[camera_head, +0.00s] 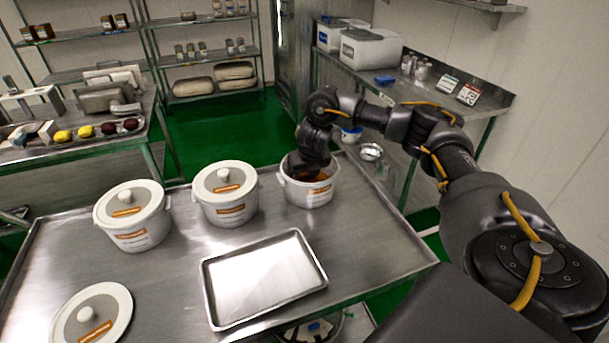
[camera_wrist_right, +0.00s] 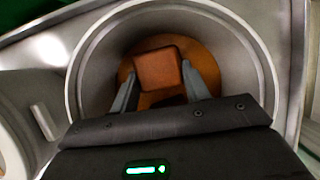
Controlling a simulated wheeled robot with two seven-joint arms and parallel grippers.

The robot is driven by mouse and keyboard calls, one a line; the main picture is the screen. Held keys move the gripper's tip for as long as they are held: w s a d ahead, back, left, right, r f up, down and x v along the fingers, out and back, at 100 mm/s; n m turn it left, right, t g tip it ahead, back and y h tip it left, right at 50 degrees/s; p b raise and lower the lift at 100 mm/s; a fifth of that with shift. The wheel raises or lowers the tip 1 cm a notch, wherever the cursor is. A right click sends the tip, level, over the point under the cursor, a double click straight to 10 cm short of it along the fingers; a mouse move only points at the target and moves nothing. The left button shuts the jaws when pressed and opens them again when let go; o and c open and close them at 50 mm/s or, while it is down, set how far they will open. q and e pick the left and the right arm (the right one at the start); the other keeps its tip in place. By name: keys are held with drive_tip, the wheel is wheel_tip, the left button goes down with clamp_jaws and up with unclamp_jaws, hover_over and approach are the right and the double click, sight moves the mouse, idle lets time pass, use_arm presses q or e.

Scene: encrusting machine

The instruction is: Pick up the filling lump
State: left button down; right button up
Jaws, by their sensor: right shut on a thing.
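The filling lump (camera_wrist_right: 159,69) is a brown-orange block inside the open white pot (camera_head: 311,193). In the right wrist view it sits between the two fingers of my right gripper (camera_wrist_right: 163,84), which is shut on it. Brown-orange filling (camera_wrist_right: 206,52) lies around and behind the lump in the pot (camera_wrist_right: 88,72). In the head view my right gripper (camera_head: 308,172) reaches down into the pot, and its fingertips and the lump are mostly hidden by the wrist and the pot wall. My left gripper is not in view.
Two lidded white pots (camera_head: 134,215) (camera_head: 225,193) stand left of the open pot on the steel table (camera_head: 375,230). A loose lid (camera_head: 91,314) lies front left. An empty metal tray (camera_head: 262,275) lies in front. Shelves and another table stand behind.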

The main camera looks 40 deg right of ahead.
drive_tip(key=shift+r, duration=0.1)
drive_tip(key=shift+r, duration=0.6)
wheel_tip(320, 180, up, 3)
drive_tip(key=shift+s+a+p, duration=0.1)
drive_tip(key=shift+p, duration=0.65)
drive_tip(key=s+a+r+p, duration=0.2)
drive_tip(key=s+a+r, duration=0.15)
drive_tip(key=s, duration=0.25)
drive_tip(key=s+a+r+p, duration=0.2)
drive_tip(key=s+a+r, duration=0.1)
drive_tip(key=s+r, duration=0.25)
drive_tip(key=s+a+r+m+g+y, duration=0.1)
drive_tip(key=a+m+g, duration=0.3)
drive_tip(key=m, duration=1.2)
drive_tip(key=s+a+r+m+g+y, duration=0.1)
drive_tip(key=s+a+m+g, duration=0.2)
drive_tip(key=a+m, duration=0.9)
drive_tip(key=m+g, duration=0.1)
drive_tip(key=m, duration=0.2)
drive_tip(key=shift+a+r+m+g, duration=0.3)
drive_tip(key=shift+a+m, duration=0.1)
